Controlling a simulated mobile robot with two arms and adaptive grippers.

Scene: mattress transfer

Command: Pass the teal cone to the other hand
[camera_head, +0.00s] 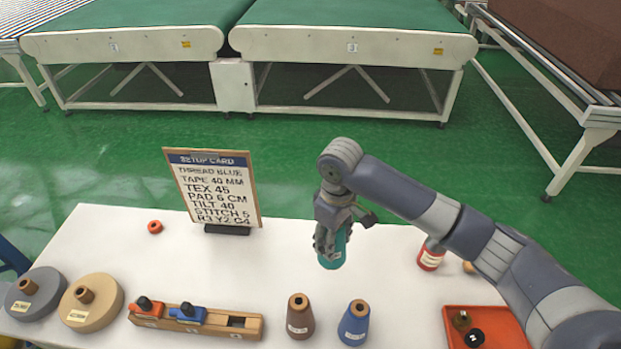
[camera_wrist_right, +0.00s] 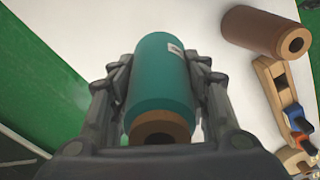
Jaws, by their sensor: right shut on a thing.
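The teal cone (camera_head: 333,252) is held in my right gripper (camera_head: 331,238) over the back part of the white table in the head view. In the right wrist view the teal cone (camera_wrist_right: 160,80) lies between the two fingers of my right gripper (camera_wrist_right: 160,90), with its brown core end towards the palm and a small white label on its side. The fingers are shut on it. From the head view I cannot tell whether the cone's lower end touches the table. My left gripper does not show in either view.
A brown cone (camera_head: 300,317) and a blue cone (camera_head: 354,323) stand at the table's front. A red cone (camera_head: 431,255) stands partly behind my right arm. A setup card (camera_head: 212,188), wooden rack (camera_head: 195,320), tape rolls (camera_head: 92,302) and orange tray (camera_head: 505,340) are also on the table (camera_head: 285,255).

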